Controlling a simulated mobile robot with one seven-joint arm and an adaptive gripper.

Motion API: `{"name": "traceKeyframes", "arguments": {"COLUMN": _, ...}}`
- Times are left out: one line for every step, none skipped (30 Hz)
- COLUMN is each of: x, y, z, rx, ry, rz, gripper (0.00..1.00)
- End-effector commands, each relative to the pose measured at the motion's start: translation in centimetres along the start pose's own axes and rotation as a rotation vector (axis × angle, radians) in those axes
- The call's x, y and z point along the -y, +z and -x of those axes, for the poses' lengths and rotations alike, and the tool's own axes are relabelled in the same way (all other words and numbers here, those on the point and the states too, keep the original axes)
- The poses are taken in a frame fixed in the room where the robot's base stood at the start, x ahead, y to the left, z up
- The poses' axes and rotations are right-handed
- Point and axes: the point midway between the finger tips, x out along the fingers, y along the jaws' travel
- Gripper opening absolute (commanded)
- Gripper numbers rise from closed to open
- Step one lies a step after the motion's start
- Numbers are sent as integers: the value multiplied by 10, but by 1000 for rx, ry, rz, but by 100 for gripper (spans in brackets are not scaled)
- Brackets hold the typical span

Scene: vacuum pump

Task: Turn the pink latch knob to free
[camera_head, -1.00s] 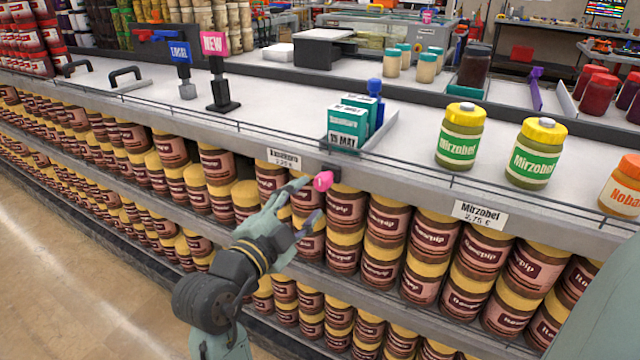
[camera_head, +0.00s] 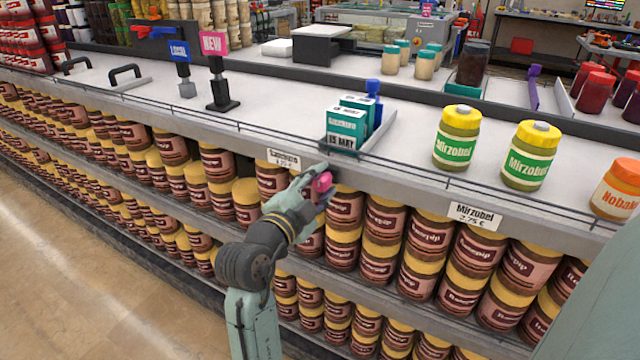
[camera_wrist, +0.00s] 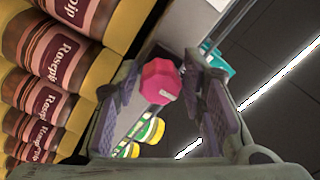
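The pink latch knob (camera_head: 322,182) sits on the front edge of the shelf, just below the teal boxes. In the wrist view the faceted knob (camera_wrist: 160,82) lies between the two finger pads, nearer the left one. My gripper (camera_head: 318,187) is at the knob with its fingers on either side of it. In the wrist view the fingers (camera_wrist: 168,95) stand apart, with a clear gap between the knob and the right pad. The knob's mount is mostly hidden in the head view.
Two teal boxes (camera_head: 347,124) stand in a small tray above the knob. Jars with yellow lids (camera_head: 458,138) stand on the counter to the right. Rows of brown jars (camera_head: 385,215) fill the shelves close below and beside my gripper. A thin rail runs along the counter edge.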

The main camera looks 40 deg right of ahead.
Motion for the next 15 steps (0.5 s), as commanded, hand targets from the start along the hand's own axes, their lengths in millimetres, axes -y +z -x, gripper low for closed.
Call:
{"name": "traceKeyframes", "arguments": {"x": 0, "y": 0, "z": 0, "rx": 0, "ry": 0, "rz": 0, "gripper": 32}}
{"name": "traceKeyframes", "arguments": {"x": 0, "y": 0, "z": 0, "rx": 0, "ry": 0, "rz": 0, "gripper": 30}}
{"name": "traceKeyframes", "arguments": {"x": 0, "y": 0, "z": 0, "rx": 0, "ry": 0, "rz": 0, "gripper": 27}}
{"name": "traceKeyframes", "arguments": {"x": 0, "y": 0, "z": 0, "rx": 0, "ry": 0, "rz": 0, "gripper": 25}}
{"name": "traceKeyframes", "arguments": {"x": 0, "y": 0, "z": 0, "rx": 0, "ry": 0, "rz": 0, "gripper": 23}}
{"name": "traceKeyframes", "arguments": {"x": 0, "y": 0, "z": 0, "rx": 0, "ry": 0, "rz": 0, "gripper": 20}}
{"name": "traceKeyframes", "arguments": {"x": 0, "y": 0, "z": 0, "rx": 0, "ry": 0, "rz": 0, "gripper": 18}}
{"name": "traceKeyframes", "arguments": {"x": 0, "y": 0, "z": 0, "rx": 0, "ry": 0, "rz": 0, "gripper": 16}}
{"name": "traceKeyframes", "arguments": {"x": 0, "y": 0, "z": 0, "rx": 0, "ry": 0, "rz": 0, "gripper": 14}}
{"name": "traceKeyframes", "arguments": {"x": 0, "y": 0, "z": 0, "rx": 0, "ry": 0, "rz": 0, "gripper": 12}}
{"name": "traceKeyframes", "arguments": {"x": 0, "y": 0, "z": 0, "rx": 0, "ry": 0, "rz": 0, "gripper": 10}}
{"name": "traceKeyframes", "arguments": {"x": 0, "y": 0, "z": 0, "rx": 0, "ry": 0, "rz": 0, "gripper": 7}}
{"name": "traceKeyframes", "arguments": {"x": 0, "y": 0, "z": 0, "rx": 0, "ry": 0, "rz": 0, "gripper": 5}}
{"name": "traceKeyframes", "arguments": {"x": 0, "y": 0, "z": 0, "rx": 0, "ry": 0, "rz": 0, "gripper": 3}}
{"name": "traceKeyframes", "arguments": {"x": 0, "y": 0, "z": 0, "rx": 0, "ry": 0, "rz": 0, "gripper": 0}}
